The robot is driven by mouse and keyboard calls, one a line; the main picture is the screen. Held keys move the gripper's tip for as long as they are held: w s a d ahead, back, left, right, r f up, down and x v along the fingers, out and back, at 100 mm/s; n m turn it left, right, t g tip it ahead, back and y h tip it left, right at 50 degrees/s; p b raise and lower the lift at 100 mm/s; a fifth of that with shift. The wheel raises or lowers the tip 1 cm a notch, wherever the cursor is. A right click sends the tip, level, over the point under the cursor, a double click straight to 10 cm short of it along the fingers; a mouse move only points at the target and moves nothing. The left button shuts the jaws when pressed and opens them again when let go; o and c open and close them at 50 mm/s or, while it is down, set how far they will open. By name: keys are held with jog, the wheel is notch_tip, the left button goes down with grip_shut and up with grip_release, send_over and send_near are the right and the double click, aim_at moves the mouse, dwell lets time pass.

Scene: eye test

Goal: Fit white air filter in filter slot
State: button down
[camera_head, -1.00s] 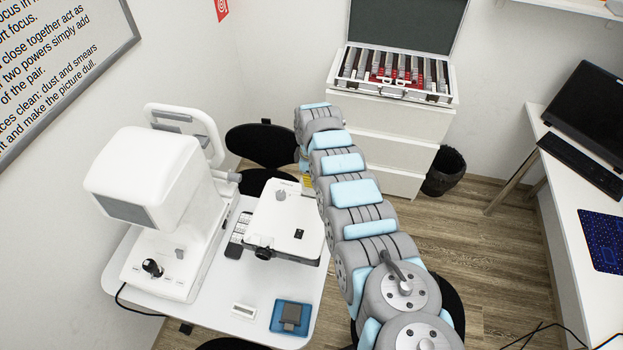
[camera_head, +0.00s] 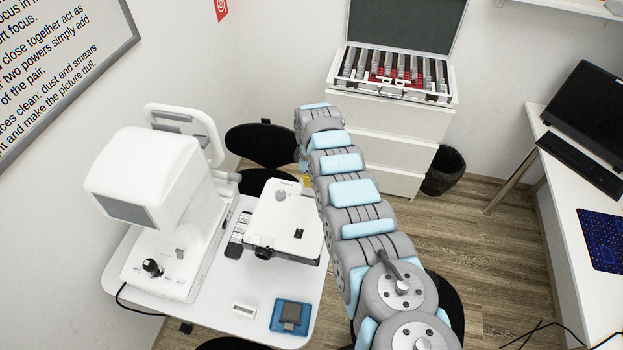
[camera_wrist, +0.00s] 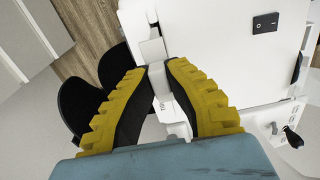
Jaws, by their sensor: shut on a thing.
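My gripper (camera_wrist: 157,70) is shut on a small pale piece, the white air filter (camera_wrist: 160,80), held between its yellow ribbed fingertips in the wrist view. The filter is at the side edge of a white device (camera_wrist: 220,45) with a black switch. A light grey part (camera_wrist: 152,48) lies just beyond the fingertips at that edge; I cannot tell whether it belongs to the filter or the device. The filter slot is not clearly visible, nor is how far the filter is in. In the head view the white device (camera_head: 285,240) is on the table, and my arm hides most of the gripper.
A large white eye instrument (camera_head: 150,180) stands left of the device. A dark remote (camera_head: 238,235), a small white box (camera_head: 243,310) and a blue tray (camera_head: 278,322) are on the white table (camera_head: 225,315). A black chair (camera_head: 262,143) stands behind.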

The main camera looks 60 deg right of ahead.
aim_at(312, 195)
jog(key=shift+f+b, duration=3)
jog(key=shift+f, duration=0.5)
dwell(0.3)
jog(key=c, duration=1.2)
grip_release()
jog(key=shift+o, duration=0.2)
jog(key=shift+r, duration=0.1)
jog(key=shift+r, duration=5.9)
